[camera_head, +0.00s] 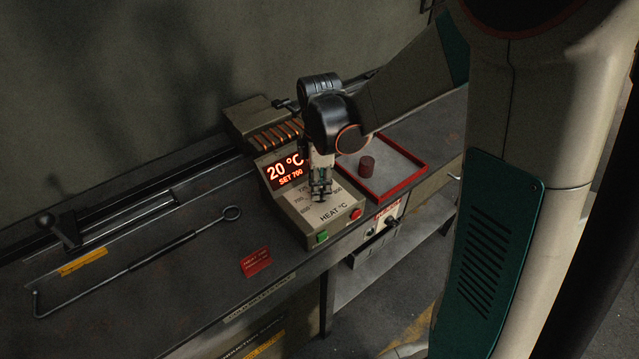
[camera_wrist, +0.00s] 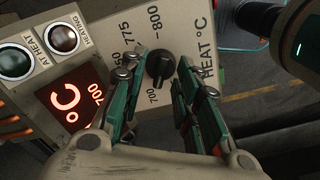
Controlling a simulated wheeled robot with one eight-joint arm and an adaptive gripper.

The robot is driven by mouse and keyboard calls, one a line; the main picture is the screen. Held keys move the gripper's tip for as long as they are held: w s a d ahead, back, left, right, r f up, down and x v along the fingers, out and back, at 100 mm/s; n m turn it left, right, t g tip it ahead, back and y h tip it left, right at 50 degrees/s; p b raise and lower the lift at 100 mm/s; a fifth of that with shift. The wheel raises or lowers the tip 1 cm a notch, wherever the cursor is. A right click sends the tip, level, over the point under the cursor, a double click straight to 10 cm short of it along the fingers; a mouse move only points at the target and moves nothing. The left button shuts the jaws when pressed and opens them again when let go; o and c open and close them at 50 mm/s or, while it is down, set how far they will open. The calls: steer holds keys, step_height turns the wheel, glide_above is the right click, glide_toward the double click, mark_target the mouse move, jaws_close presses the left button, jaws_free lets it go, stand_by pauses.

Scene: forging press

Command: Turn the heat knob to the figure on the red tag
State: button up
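The heat knob (camera_wrist: 160,67) is a black round knob on the grey panel marked HEAT °C (camera_head: 336,212). In the wrist view it lies between the two green fingers of my gripper (camera_wrist: 160,64), with a visible gap on each side. In the head view my gripper (camera_head: 321,194) points down over the dial and hides the knob. The display (camera_head: 285,172) reads 20 °C and SET 700. Figures such as 700 and 800 ring the knob. The red tag (camera_head: 256,262) lies on the bench in front of the control box; its smaller print, including any figure, is too small to read.
Green (camera_head: 321,237) and red (camera_head: 356,214) buttons sit on the box's front edge. A red-rimmed tray (camera_head: 420,164) holding a dark red cylinder (camera_head: 366,166) is to the right. A long hooked rod (camera_head: 165,252) lies on the bench at left.

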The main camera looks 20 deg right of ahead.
step_height(320, 180, up, 12)
steer(key=shift+f, duration=0.15)
stand_by(0.3)
steer(key=s+r+m+t+b, duration=0.1)
steer(key=s+m+t, duration=0.6)
steer(key=s+m, duration=0.8)
steer(key=shift+s+m, duration=0.3)
steer(key=shift+s, duration=0.25)
steer(key=shift+d, duration=0.1)
